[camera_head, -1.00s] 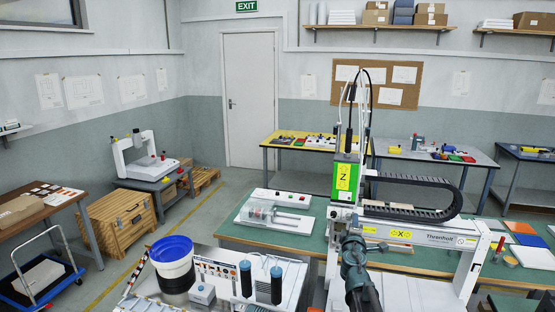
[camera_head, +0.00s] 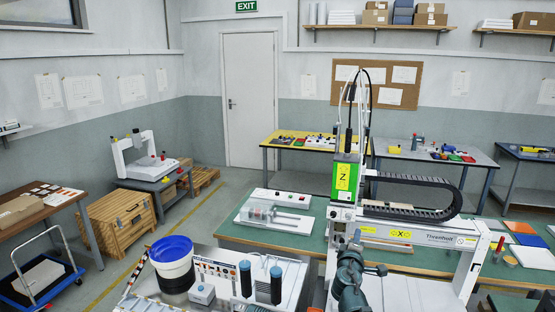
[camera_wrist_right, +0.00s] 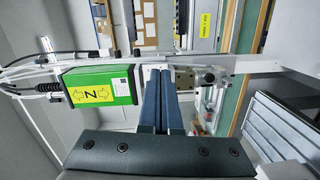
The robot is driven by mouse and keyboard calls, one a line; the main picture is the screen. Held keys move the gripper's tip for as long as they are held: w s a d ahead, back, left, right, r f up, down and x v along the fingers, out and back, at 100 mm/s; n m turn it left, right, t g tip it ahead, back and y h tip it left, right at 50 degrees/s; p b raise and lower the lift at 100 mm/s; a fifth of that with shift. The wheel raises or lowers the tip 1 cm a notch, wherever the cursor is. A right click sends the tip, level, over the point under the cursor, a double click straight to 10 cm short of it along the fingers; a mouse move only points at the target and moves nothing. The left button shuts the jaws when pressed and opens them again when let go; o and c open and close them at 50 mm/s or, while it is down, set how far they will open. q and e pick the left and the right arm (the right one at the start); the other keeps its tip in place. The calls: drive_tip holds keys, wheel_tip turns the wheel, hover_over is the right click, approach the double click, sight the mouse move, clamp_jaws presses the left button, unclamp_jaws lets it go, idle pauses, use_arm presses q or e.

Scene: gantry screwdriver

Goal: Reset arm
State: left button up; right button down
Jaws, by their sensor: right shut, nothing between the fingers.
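My right gripper (camera_head: 354,240) rises from the bottom of the head view, in front of the gantry screwdriver. In the right wrist view its two blue-grey fingers (camera_wrist_right: 158,98) lie together, with nothing between them. The gantry screwdriver has a green Z-axis head (camera_head: 345,177) and a white X beam (camera_head: 410,236). The green head also shows in the right wrist view (camera_wrist_right: 100,90), beside the fingers. The gripper overlaps the gantry in the picture; I cannot tell the exact gap. My left gripper is not in view.
A green-topped bench (camera_head: 310,238) carries the gantry and a small white fixture (camera_head: 275,212). A blue-rimmed bucket (camera_head: 172,265) and a panel with dark cylinders (camera_head: 262,285) stand at the front left. The floor (camera_head: 215,215) left of the bench is open.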

drive_tip(key=s+a+f+m+g, duration=0.3)
drive_tip(key=s+f+m+g, duration=0.1)
drive_tip(key=s+f, duration=0.3)
drive_tip(key=s+a+f+m+g, duration=0.3)
drive_tip(key=s+f+m+g, duration=0.15)
drive_tip(key=s+f, duration=0.25)
drive_tip(key=s+a+f+g+y, duration=0.2)
drive_tip(key=s+a+f+g, duration=0.1)
drive_tip(key=s+a, duration=0.3)
drive_tip(key=s+a+f+g+y, duration=0.3)
drive_tip(key=s+a+g, duration=0.2)
drive_tip(key=s, duration=0.6)
drive_tip(key=shift+s+a+f, duration=0.15)
drive_tip(key=shift+a+f, duration=0.2)
drive_tip(key=shift+a, duration=0.35)
drive_tip(key=c, duration=1.6)
unclamp_jaws()
